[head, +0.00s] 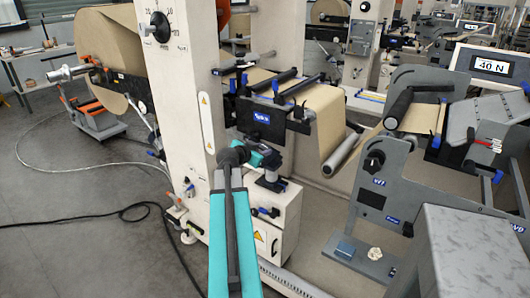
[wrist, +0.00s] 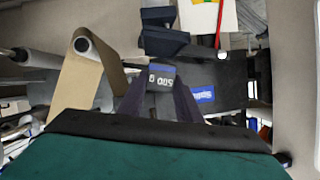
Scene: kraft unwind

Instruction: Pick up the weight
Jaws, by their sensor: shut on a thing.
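The weight (wrist: 162,77) is a small dark block with a pale upside-down marking that seems to read 500 g. In the wrist view it sits between the two dark fingers of my gripper (wrist: 160,88), which is shut on it. In the head view my gripper (head: 272,160) is at the end of my teal arm, in front of the cream machine column and above a small dark fixture (head: 270,182). The weight is hard to make out in the head view. I cannot tell whether it still touches a support.
The cream column (head: 190,110) stands close on the left. A brown paper web (head: 320,115) runs over rollers behind my gripper. A grey machine stand (head: 385,185) with a 40 N display (head: 489,66) is on the right. A black cable (head: 95,218) lies on the floor.

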